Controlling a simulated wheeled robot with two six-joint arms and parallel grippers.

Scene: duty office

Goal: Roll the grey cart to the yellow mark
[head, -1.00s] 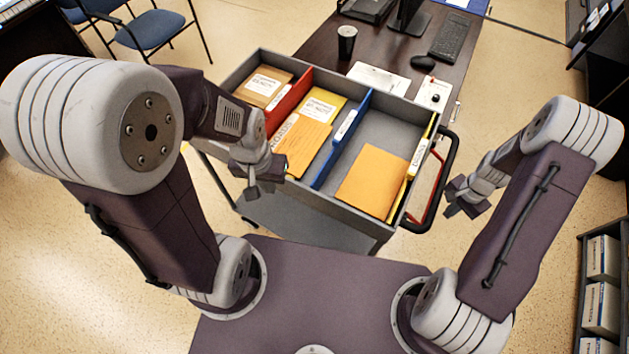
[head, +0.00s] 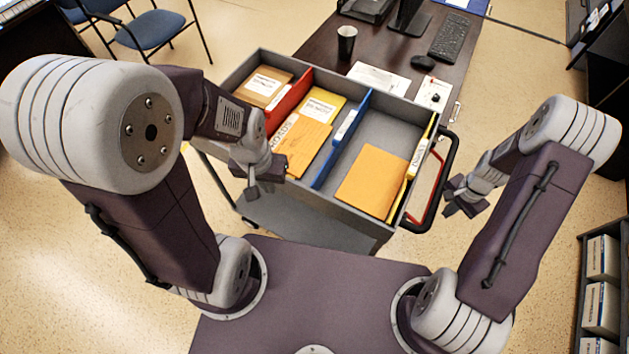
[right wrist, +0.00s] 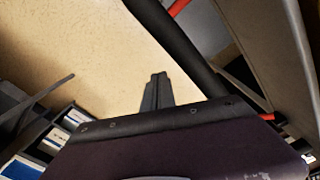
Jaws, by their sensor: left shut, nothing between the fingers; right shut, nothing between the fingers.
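The grey cart (head: 385,133) stands in front of me, its top tray split by red, blue and yellow dividers and holding several orange folders and envelopes. A black push handle (head: 441,190) sticks out from its right end. My left gripper (head: 252,192) is shut and empty beside the cart's near left side. My right gripper (head: 452,209) is shut and empty, just right of the handle and apart from it. In the right wrist view its shut fingers (right wrist: 157,92) point at bare floor, with the dark handle bar (right wrist: 185,45) beside them.
A dark desk (head: 318,53) with a black cup (head: 346,42), keyboard (head: 451,36) and mouse (head: 423,62) stands right behind the cart. Blue chairs (head: 152,29) are at the back left. A shelf with binders (head: 602,257) stands at the right. Floor is clear left of the cart.

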